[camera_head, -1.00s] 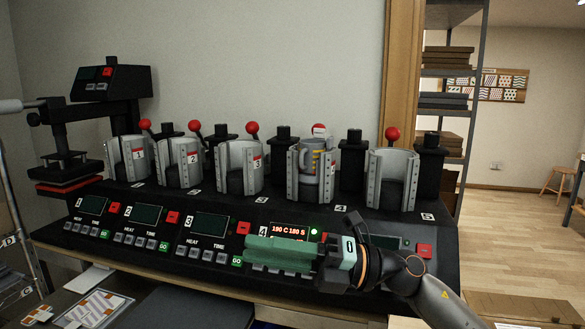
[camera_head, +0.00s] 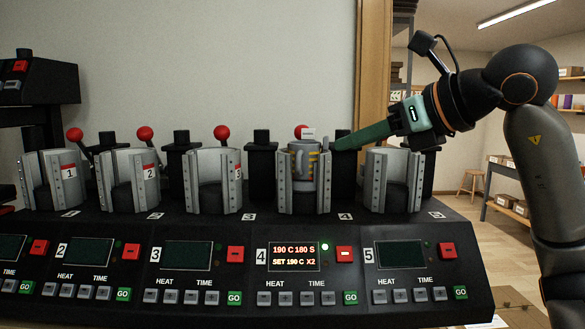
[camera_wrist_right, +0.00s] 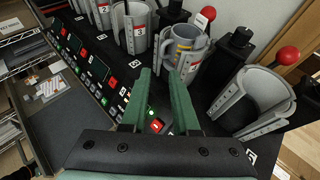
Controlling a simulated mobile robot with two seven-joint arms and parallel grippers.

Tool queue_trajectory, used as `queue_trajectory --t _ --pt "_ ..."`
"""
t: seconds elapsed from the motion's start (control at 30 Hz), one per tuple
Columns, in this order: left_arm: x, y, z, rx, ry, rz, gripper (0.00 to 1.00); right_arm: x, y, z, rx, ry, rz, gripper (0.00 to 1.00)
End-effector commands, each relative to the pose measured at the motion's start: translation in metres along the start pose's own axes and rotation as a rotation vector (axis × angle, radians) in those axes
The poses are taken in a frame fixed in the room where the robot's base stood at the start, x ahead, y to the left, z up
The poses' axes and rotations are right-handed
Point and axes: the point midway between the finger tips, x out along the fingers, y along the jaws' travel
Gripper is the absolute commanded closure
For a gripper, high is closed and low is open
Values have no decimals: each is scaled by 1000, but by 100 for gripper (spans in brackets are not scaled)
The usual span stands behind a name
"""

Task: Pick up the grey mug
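The grey mug (camera_head: 313,158) with yellow markings sits upright inside the clamp of press 4 (camera_head: 282,185). Its handle faces the front left. My right gripper (camera_head: 345,142) has green fingers and reaches in from the right at about the mug's rim height. In the right wrist view the fingers of my right gripper (camera_wrist_right: 163,80) are apart with nothing between them. In the head view I cannot tell whether they touch the clamp. My left gripper is not in view.
Press 3 (camera_head: 210,180) and press 5 (camera_head: 385,180) flank press 4. A red-knobbed lever (camera_head: 302,131) stands behind the mug. Another red knob (camera_wrist_right: 288,57) is at press 5. Panel 4's display (camera_head: 294,256) is lit. Air above the panel is clear.

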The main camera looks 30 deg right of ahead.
Motion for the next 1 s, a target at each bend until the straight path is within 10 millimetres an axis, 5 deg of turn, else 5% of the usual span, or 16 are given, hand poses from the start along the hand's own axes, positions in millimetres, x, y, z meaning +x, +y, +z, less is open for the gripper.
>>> queue_trajectory --t 0.3,1.0 --pt "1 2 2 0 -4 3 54 54 0 -1 1 4 1 72" --pt "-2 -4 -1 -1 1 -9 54 122 -3 -2 -1 0 1 72"
